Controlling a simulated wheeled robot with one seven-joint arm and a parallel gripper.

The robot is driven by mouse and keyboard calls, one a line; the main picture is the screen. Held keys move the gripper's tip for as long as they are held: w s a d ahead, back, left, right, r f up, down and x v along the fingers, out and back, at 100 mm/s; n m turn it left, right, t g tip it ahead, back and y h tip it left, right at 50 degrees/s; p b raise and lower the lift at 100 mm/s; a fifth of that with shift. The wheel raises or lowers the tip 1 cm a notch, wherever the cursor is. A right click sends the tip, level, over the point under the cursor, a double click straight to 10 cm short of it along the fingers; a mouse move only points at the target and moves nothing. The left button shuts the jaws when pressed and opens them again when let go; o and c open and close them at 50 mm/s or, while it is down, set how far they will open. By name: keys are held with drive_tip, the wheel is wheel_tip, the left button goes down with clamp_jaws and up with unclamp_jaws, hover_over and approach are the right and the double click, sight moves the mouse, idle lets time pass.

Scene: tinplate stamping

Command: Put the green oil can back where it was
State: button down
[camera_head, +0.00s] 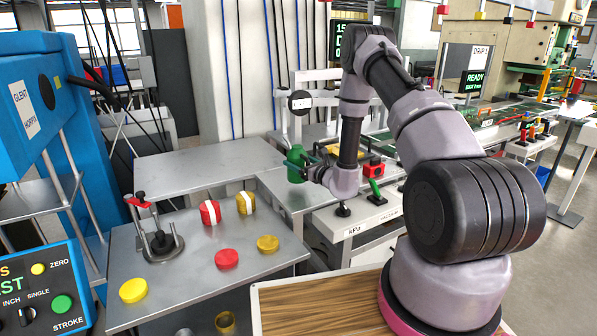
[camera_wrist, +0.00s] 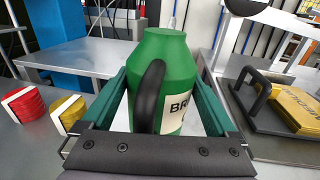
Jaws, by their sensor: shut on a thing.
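The green oil can (camera_wrist: 172,75) is upright between the fingers of my gripper (camera_wrist: 165,100) in the wrist view. It has a black handle facing the camera and a pale label with black letters, partly hidden by the right finger. In the head view the green oil can (camera_head: 295,164) is small, held at the end of my arm near the edge of the grey metal table. My gripper (camera_head: 306,158) is shut on it there. I cannot tell whether the can's base touches a surface.
On the grey table (camera_head: 190,265) stand a red striped tin (camera_head: 210,212), a yellow striped tin (camera_head: 246,203), red and yellow discs and a small clamp stand (camera_head: 158,240).

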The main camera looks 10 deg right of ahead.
drive_tip(key=shift+f, duration=1.55)
drive_tip(key=shift+f, duration=0.15)
